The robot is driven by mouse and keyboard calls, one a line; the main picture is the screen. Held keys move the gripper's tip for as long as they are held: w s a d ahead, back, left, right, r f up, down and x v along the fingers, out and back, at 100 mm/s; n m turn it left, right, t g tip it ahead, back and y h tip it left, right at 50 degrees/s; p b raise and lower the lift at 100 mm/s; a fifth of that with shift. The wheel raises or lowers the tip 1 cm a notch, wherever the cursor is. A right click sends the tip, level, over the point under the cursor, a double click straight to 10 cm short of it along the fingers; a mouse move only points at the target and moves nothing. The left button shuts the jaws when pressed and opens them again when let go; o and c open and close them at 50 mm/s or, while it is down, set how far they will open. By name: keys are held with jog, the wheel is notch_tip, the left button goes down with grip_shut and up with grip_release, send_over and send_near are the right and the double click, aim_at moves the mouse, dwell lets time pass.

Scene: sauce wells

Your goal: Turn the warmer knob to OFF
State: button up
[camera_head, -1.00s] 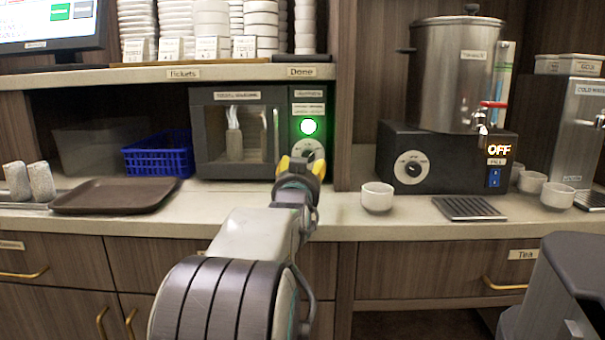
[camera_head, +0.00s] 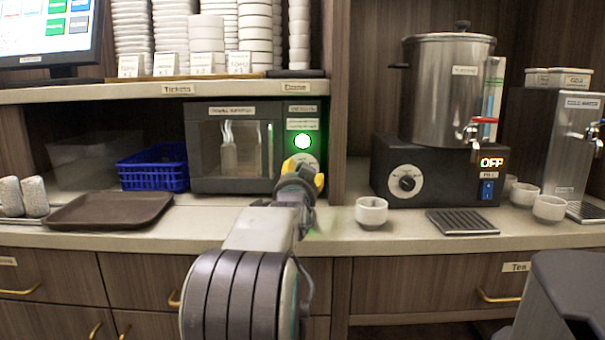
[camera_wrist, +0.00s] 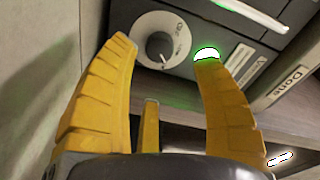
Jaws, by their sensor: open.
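The towel warmer (camera_head: 262,112) is a dark box with a glass door under the shelf. Its round white knob dial (camera_head: 311,160) is on the right of its front, partly hidden behind my gripper (camera_head: 305,172). A green light (camera_head: 302,141) glows just above the dial. In the wrist view the knob (camera_wrist: 158,44) shows whole, with a dark pointer on a white dial. My gripper (camera_wrist: 164,52) is open, its yellow fingers spread on either side of the dial's lower part in that picture. I cannot tell whether they touch it. The dial's lettering is too small to read.
The shelf edge with its "Done" label (camera_head: 296,87) runs above the warmer. A wood post (camera_head: 338,120) stands just right of it. A white cup (camera_head: 371,212) is right of my arm. A tea urn base has a similar knob (camera_head: 406,182) and shows OFF.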

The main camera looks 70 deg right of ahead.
jog(key=shift+b+x, duration=1.1)
jog(key=shift+x, duration=2.1)
jog(key=shift+c, duration=0.4)
jog(key=c, duration=1.1)
jog(key=shift+n+b, duration=0.5)
jog(key=shift+n, duration=0.7)
grip_shut()
grip_release()
jog(key=shift+r+n+h, duration=0.15)
jog(key=shift+n+h, duration=0.15)
jog(key=shift+n, duration=0.8)
